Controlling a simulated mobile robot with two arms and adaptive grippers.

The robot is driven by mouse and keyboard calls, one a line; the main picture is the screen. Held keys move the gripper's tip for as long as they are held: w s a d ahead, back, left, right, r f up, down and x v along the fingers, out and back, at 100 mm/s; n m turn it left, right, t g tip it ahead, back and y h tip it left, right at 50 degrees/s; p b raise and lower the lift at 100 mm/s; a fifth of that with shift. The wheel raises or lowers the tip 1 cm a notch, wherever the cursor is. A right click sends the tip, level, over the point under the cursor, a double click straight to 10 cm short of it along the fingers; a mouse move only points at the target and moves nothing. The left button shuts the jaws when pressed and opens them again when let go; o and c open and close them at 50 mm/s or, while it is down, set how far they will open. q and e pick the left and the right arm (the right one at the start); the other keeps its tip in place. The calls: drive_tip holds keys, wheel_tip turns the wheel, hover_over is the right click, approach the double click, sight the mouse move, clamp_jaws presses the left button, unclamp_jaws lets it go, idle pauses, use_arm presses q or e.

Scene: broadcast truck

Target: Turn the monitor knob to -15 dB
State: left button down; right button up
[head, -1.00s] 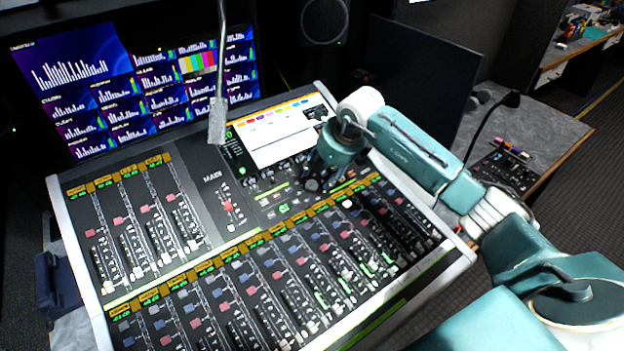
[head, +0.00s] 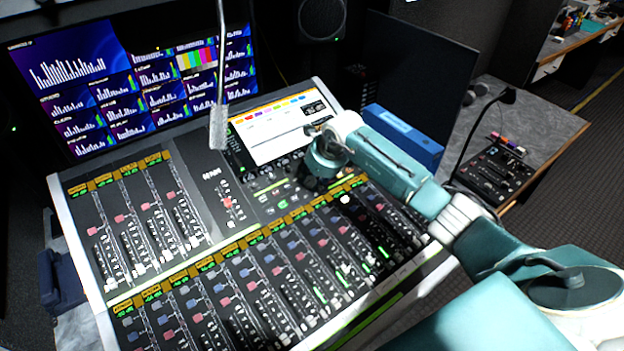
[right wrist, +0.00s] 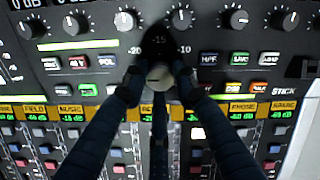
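The monitor knob (right wrist: 159,76) is a small round knob on the console panel, seen in the right wrist view. The marks -20, -15 and -10 are printed around its far side, with -15 in a dark shadow straight beyond it. My right gripper (right wrist: 160,78) has its dark fingers on both sides of the knob, and they look closed against it. The knob's pointer is not clear. In the head view my right gripper (head: 322,168) is over the console (head: 262,212), below the screen, and its arm hides the knob. My left gripper is in neither view.
A row of smaller knobs (right wrist: 181,20) lies just beyond, with lit buttons (right wrist: 240,59) to the right. A thin grey gooseneck (head: 218,125) hangs over the console. A blue box (head: 405,135) and a dark monitor (head: 420,75) stand behind my right arm.

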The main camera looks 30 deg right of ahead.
drive_tip(key=shift+c, duration=1.1)
drive_tip(key=m+b, duration=0.1)
drive_tip(key=m, duration=0.2)
drive_tip(key=shift+f, duration=0.15)
drive_tip(key=m+b, duration=0.2)
drive_tip(key=m, duration=0.3)
drive_tip(key=shift+m, duration=0.3)
drive_tip(key=m+b, duration=0.1)
drive_tip(key=m, duration=0.3)
drive_tip(key=shift+s+b, duration=0.1)
drive_tip(key=shift+b, duration=0.3)
drive_tip(key=m+b, duration=0.1)
drive_tip(key=m, duration=0.4)
drive_tip(key=shift+a, duration=0.1)
